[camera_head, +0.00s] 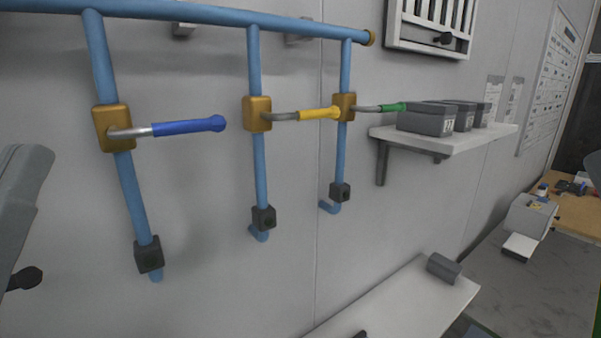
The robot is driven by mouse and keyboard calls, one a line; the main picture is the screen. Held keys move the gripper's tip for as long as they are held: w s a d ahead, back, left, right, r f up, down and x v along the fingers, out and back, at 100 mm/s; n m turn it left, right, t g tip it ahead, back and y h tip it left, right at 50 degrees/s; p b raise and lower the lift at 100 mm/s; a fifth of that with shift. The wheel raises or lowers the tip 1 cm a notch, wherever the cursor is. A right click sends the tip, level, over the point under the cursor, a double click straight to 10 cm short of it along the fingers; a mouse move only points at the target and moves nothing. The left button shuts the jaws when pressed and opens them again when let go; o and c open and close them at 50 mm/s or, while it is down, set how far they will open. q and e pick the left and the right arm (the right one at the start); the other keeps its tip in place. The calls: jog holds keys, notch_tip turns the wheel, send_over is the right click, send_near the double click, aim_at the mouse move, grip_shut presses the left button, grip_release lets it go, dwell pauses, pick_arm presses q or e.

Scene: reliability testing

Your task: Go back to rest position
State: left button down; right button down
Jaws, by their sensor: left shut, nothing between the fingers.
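My left arm comes in at the left edge as a grey link. The dark tip of my left gripper (26,278) shows low at that edge, in front of the wall. It is shut and empty, apart from the pipes and handles. Most of this gripper is out of the picture. My right gripper is not in view.
Blue pipes (254,170) on the wall carry valves with a blue handle (190,127), a yellow handle (320,113) and a green handle (393,107). Grey bins (425,120) stand on a wall shelf (455,141). A white surface (400,300) below bears a grey block (443,268).

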pick_arm(q)
notch_tip(320, 180, up, 22)
jog(key=p, duration=1.9)
jog(key=shift+r, duration=0.2)
jog(key=shift+f, duration=0.1)
jog(key=c, duration=1.6)
grip_release()
